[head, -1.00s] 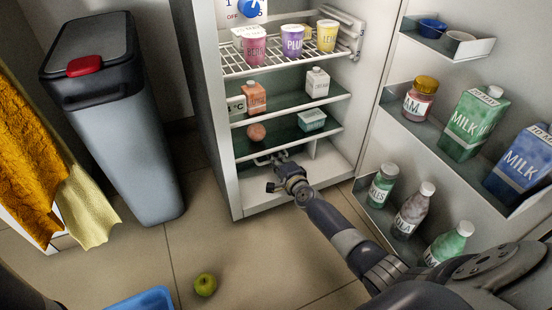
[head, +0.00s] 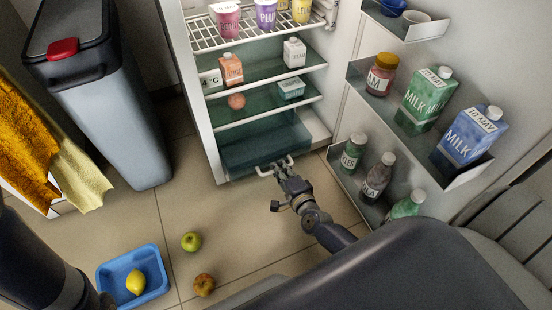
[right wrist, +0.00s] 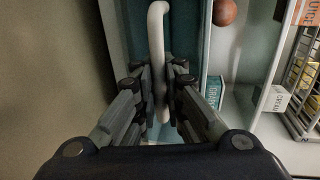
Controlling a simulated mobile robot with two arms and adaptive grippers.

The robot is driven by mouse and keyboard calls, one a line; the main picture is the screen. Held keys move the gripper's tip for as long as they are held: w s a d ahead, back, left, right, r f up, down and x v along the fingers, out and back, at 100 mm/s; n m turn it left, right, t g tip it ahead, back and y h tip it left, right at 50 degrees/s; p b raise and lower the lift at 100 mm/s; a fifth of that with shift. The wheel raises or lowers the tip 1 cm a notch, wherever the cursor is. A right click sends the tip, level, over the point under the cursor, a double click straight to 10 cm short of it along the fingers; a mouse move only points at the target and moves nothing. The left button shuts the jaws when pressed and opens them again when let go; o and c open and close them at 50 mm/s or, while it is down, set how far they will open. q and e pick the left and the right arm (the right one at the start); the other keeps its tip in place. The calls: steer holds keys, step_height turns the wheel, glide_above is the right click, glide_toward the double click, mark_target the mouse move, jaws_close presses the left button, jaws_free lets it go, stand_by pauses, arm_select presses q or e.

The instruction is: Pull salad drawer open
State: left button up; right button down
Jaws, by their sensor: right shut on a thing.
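The salad drawer (head: 262,150) is a see-through teal bin at the bottom left of the open fridge. It sticks part of the way out of the fridge. Its white bar handle (head: 264,170) is on the front. My right gripper (head: 281,172) is shut on this handle. In the right wrist view the white handle (right wrist: 156,45) runs between the two fingers (right wrist: 160,92), with the teal drawer (right wrist: 188,25) behind it. My left arm shows at the lower left of the head view, but I cannot make out its gripper.
The fridge door stands open at right, its racks holding a jam jar (head: 381,75), milk cartons (head: 426,101) and bottles. A grey bin (head: 105,115) stands left. On the floor are a blue tray (head: 152,255) with a lemon, a green apple (head: 191,242) and a reddish apple (head: 204,285).

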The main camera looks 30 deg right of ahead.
steer(key=shift+s, duration=0.4)
steer(key=c, duration=2)
jaws_free()
steer(key=shift+o, duration=0.2)
steer(key=shift+w, duration=0.1)
